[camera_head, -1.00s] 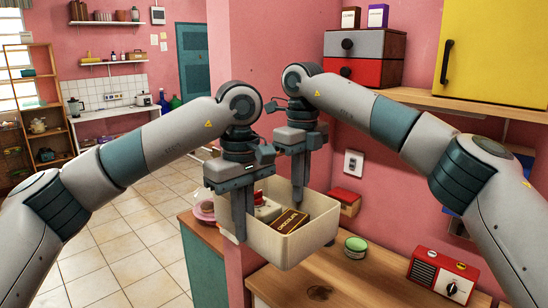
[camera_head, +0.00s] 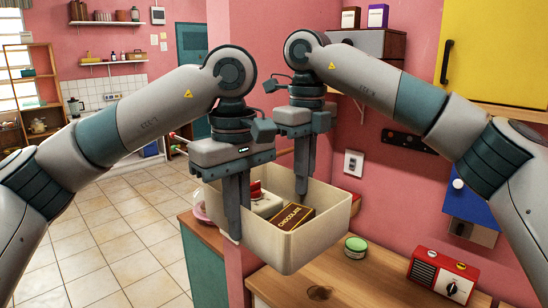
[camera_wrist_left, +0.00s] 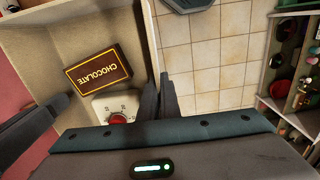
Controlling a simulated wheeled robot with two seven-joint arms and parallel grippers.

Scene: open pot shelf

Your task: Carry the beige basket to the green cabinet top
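The beige basket (camera_head: 310,237) hangs in the air in the middle of the head view, roughly level. It holds a brown chocolate box (camera_head: 293,217) and a white item with a red knob (camera_wrist_left: 117,117). My left gripper (camera_head: 235,215) is shut on its left wall; in the left wrist view its fingers (camera_wrist_left: 158,98) straddle the wall. My right gripper (camera_head: 303,170) is at the far wall and looks closed on it. The green cabinet (camera_head: 204,270) with its brown top (camera_head: 204,232) stands below left, partly hidden by the basket.
A wooden counter (camera_head: 350,287) at front right carries a green tin (camera_head: 355,247) and a red radio (camera_head: 442,275). The pink wall (camera_head: 246,270) stands between both surfaces. Tiled floor (camera_head: 120,235) is open to the left.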

